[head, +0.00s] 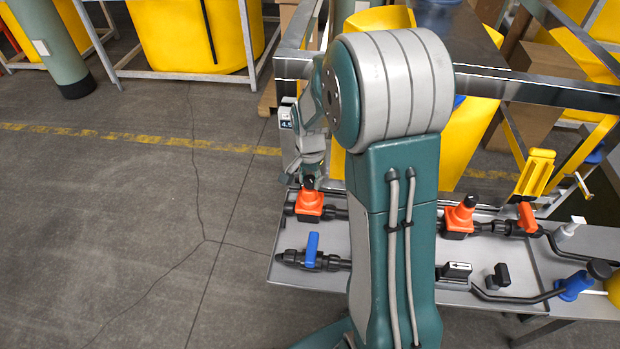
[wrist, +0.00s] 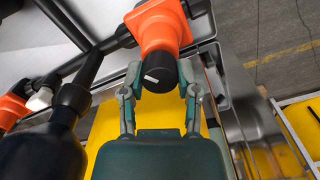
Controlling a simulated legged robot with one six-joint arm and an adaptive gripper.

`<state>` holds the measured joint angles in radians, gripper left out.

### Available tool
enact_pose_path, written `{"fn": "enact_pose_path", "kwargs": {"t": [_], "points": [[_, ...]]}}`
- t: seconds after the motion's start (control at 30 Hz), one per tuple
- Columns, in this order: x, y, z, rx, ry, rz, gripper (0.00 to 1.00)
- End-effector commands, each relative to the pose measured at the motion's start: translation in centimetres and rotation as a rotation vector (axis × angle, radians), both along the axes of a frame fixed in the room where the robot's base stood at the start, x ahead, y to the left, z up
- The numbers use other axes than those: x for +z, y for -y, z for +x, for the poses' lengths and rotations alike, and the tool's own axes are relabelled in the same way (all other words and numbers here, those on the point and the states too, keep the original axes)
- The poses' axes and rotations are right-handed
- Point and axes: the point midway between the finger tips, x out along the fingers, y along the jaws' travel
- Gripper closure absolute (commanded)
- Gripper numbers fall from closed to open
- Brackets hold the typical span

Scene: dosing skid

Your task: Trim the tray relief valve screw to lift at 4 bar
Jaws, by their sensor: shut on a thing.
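An orange relief valve (head: 309,207) with a black screw cap (head: 308,182) stands on the grey tray (head: 268,274) at its left end. My gripper (head: 304,165) is over it from above. In the wrist view, my gripper (wrist: 160,92) has one finger on each side of the black cap (wrist: 159,74), shut on it. The cap has a small white mark, and the orange body (wrist: 160,28) shows beyond it. A small display (head: 286,118) beside my wrist seems to read 4.5, though its digits are tiny.
A second orange valve (head: 459,217) stands farther right on the tray. A blue-handled valve (head: 312,248) sits in front of the gripped one. A steel frame rail (head: 530,88) and a yellow clamp (head: 536,172) are behind. Open floor (head: 130,210) lies left.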

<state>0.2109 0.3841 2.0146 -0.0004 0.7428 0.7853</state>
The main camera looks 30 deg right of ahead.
Motion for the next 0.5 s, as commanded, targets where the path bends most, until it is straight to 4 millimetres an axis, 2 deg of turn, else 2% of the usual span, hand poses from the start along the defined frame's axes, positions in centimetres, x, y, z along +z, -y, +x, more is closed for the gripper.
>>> {"fn": "enact_pose_path", "kwargs": {"t": [0.5], "points": [[-0.11, -0.09, 0.05, 0.406, 0.001, 0.001, 1.00]]}}
